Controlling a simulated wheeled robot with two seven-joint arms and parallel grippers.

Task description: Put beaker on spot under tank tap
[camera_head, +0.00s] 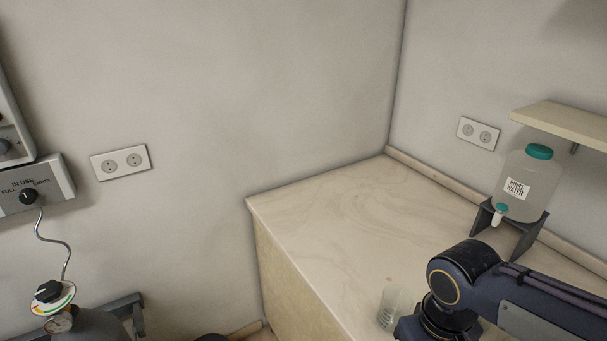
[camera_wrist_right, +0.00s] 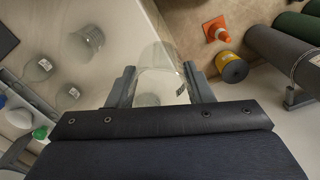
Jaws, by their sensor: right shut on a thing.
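My right gripper (camera_wrist_right: 158,82) is shut on a clear glass beaker (camera_wrist_right: 160,70), which sits between its two fingers in the right wrist view. In the head view my right arm reaches in from the right over the counter, and its fingers are hidden. A clear glass vessel (camera_head: 390,307) shows just left of my right wrist; I cannot tell whether it is the held beaker. The rinse water tank (camera_head: 528,182), with a green cap, stands on a dark stand at the right. Its tap (camera_head: 499,211) points down over the counter. My left gripper is not in view.
The marble counter (camera_head: 330,225) is clear at its far left. Several other glass vessels (camera_wrist_right: 86,40) show left of the gripper in the wrist view. An orange cone (camera_wrist_right: 217,29) and a yellow spool (camera_wrist_right: 232,67) are on the floor. A shelf (camera_head: 565,122) juts out above the tank.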

